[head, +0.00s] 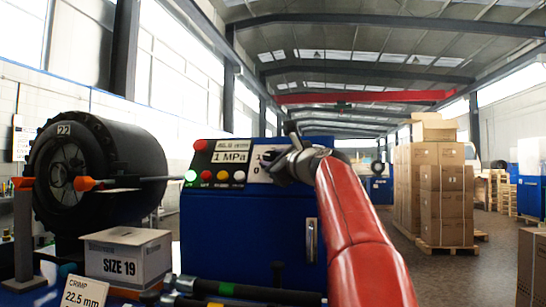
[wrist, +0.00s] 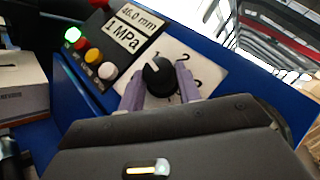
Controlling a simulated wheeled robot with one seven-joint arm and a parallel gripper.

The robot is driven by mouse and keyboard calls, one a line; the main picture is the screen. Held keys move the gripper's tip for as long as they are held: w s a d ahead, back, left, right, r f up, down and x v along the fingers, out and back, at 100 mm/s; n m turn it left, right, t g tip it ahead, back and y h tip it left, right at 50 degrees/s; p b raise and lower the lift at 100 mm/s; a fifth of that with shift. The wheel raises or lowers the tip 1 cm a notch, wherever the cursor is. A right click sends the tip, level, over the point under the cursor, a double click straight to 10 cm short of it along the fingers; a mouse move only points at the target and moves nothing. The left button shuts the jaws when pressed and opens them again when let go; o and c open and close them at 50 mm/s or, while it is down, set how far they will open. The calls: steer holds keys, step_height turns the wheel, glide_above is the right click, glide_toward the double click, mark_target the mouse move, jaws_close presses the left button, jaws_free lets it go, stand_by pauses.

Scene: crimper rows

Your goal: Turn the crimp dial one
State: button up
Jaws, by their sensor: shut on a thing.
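The crimp dial (wrist: 158,75) is a round black knob with a white pointer mark, set on a white plate (wrist: 207,72) with printed numbers. In the wrist view its pointer is toward the upper left. My gripper (wrist: 159,82) has its two purple fingers on either side of the knob and is shut on it. In the head view my gripper (head: 283,162) is at the right of the blue machine's (head: 250,235) sloped panel and hides the dial. The display (wrist: 130,34) reads 46.0 mm and 1 MPa in the wrist view.
Left of the plate are a lit green button (wrist: 72,34) and red, yellow and white buttons. A large black crimper head (head: 95,165) marked 22 stands at left, with a SIZE 19 box (head: 128,254) in front. Hoses lie along the bottom. Stacked cartons (head: 440,190) stand far right.

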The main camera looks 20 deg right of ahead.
steer(key=shift+d+r+n+g+y, duration=0.1)
steer(key=shift+r+n+g+y, duration=0.05)
steer(key=shift+n+g+y, duration=0.8)
steer(key=shift+n, duration=0.45)
steer(key=o, duration=1)
steer(key=shift+s, duration=0.1)
steer(key=b+v, duration=0.1)
steer(key=v, duration=0.6)
steer(key=shift+s+b, duration=0.3)
steer(key=shift+b, duration=0.1)
steer(key=shift+d, duration=0.1)
